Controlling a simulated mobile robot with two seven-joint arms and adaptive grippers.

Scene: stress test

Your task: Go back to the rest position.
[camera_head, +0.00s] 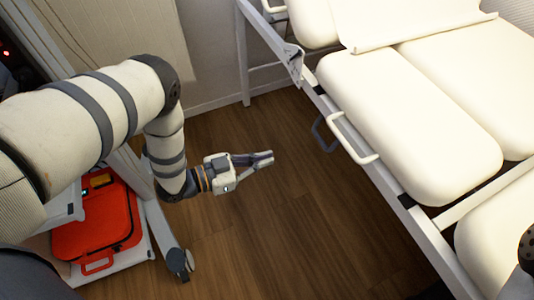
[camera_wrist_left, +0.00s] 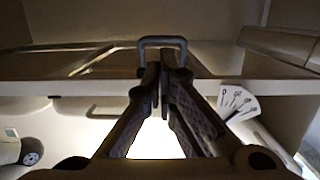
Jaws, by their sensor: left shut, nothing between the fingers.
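My left arm comes in from the left in the head view, and its gripper (camera_head: 266,159) hangs over the wooden floor. The fingers are shut with nothing between them. The gripper points right, toward the side of a white padded bed (camera_head: 410,130), with a visible gap to its rail. In the left wrist view the closed fingers (camera_wrist_left: 163,75) show in the middle, in line with a grey loop handle (camera_wrist_left: 163,41). My right gripper is not in view; only a bit of what may be my right arm shows at the right edge of the head view.
The bed's rail carries a white handle (camera_head: 352,140) and a dark handle (camera_head: 322,134). A red case (camera_head: 95,225) sits on a white wheeled cart at lower left, beneath my left arm. A curtain and wall stand behind. Wooden floor (camera_head: 270,235) between cart and bed is clear.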

